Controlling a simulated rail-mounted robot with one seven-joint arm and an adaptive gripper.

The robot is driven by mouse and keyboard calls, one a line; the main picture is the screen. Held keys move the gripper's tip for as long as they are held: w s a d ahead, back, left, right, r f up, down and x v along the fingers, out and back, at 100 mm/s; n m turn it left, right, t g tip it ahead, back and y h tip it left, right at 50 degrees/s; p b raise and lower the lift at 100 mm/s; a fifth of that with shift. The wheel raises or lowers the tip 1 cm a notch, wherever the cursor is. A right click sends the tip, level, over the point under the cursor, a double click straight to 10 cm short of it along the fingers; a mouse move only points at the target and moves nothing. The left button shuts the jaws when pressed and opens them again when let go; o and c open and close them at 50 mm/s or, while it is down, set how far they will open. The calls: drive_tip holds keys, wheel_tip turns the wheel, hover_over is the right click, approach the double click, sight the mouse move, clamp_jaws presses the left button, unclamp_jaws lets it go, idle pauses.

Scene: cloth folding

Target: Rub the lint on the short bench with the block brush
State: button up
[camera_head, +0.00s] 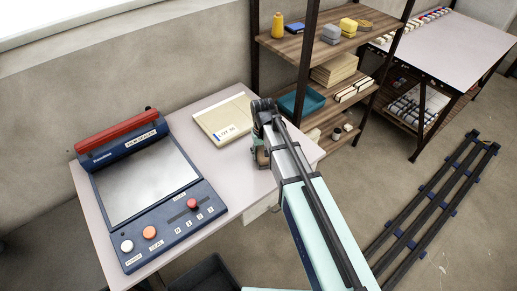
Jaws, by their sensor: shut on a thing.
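The short bench (247,189) has a pale pinkish top and stands against the wall. My gripper (261,140) is over its right part, beside the shallow beige tray. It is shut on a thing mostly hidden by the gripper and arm. A small brownish part shows at its lower left, probably the block brush (262,157). I cannot tell whether it touches the bench top. No lint can be made out at this size; my arm hides part of the bench's right end.
A blue sealing machine (176,229) with a red bar fills the bench's left half. The shallow beige tray (245,101) with a label lies at the back. A wooden shelf rack (290,45) stands close behind the right end. A dark bin (212,272) is in front.

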drive_tip(key=shift+s+d, duration=2.1)
drive_tip(key=shift+s, duration=0.3)
wheel_tip(320, 180, up, 3)
drive_tip(key=shift+w+f+p, duration=0.1)
drive_tip(key=shift+w+p, duration=0.05)
drive_tip(key=shift+p, duration=0.7)
wheel_tip(320, 180, up, 5)
drive_tip(key=p, duration=0.3)
drive_tip(key=shift+r+p, duration=0.2)
drive_tip(key=shift+p, duration=0.2)
